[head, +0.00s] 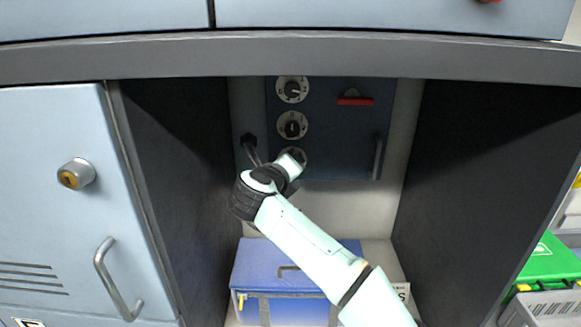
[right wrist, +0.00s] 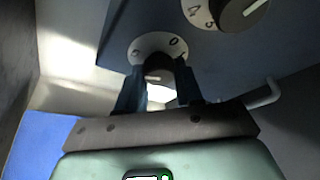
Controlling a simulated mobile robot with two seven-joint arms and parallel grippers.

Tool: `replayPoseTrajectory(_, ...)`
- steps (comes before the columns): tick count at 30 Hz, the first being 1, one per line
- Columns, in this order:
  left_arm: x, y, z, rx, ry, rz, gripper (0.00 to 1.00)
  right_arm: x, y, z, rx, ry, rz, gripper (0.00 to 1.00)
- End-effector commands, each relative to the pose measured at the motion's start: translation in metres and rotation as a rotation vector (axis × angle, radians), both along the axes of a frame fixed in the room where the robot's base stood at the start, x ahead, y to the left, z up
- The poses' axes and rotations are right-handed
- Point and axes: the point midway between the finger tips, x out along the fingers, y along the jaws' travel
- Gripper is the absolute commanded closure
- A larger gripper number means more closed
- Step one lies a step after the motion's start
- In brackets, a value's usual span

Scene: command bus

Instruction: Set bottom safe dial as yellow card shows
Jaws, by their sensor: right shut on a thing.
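The dark blue safe (head: 335,140) sits at the back of the open cabinet bay, with three round dials in a column on its left side. The bottom dial (head: 297,153) is partly hidden by my right gripper (head: 291,168). In the right wrist view the fingers of my right gripper (right wrist: 157,80) are shut on the dark knob of the bottom dial (right wrist: 149,43). A 0 shows at the upper right of its white ring; the pointer mark is hard to read. The middle dial (head: 292,125) and top dial (head: 292,89) are free. I cannot make out a yellow card. My left gripper is not in view.
A red handle (head: 355,101) and a grey bar handle (head: 377,158) are on the safe. A blue toolbox (head: 262,268) stands below on the bay floor. Dark side walls flank the bay; a grey door (head: 60,220) is at left and a green box (head: 550,260) at right.

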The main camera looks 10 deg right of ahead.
Motion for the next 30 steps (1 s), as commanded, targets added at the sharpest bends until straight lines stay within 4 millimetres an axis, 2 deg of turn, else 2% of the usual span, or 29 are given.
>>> replayPoseTrajectory(6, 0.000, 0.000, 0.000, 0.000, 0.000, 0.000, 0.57, 0.000, 0.000, 0.000, 0.000, 0.001, 0.001, 0.95)
replayPoseTrajectory(7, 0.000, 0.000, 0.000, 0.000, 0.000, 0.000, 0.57, 0.000, 0.000, -0.001, 0.000, 0.001, 0.001, 0.61)
replayPoseTrajectory(9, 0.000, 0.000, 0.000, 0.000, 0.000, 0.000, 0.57, 0.000, 0.000, -0.001, -0.001, 0.002, 0.001, 0.39)
replayPoseTrajectory(20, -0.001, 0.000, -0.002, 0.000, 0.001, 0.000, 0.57, -0.003, 0.002, 0.000, -0.001, 0.001, 0.002, 0.39)
replayPoseTrajectory(23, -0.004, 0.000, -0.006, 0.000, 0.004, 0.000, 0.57, -0.012, 0.007, 0.003, 0.000, 0.000, 0.002, 0.39)
replayPoseTrajectory(30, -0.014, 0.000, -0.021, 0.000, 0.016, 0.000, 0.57, -0.056, 0.032, 0.015, -0.001, 0.000, 0.005, 0.39)
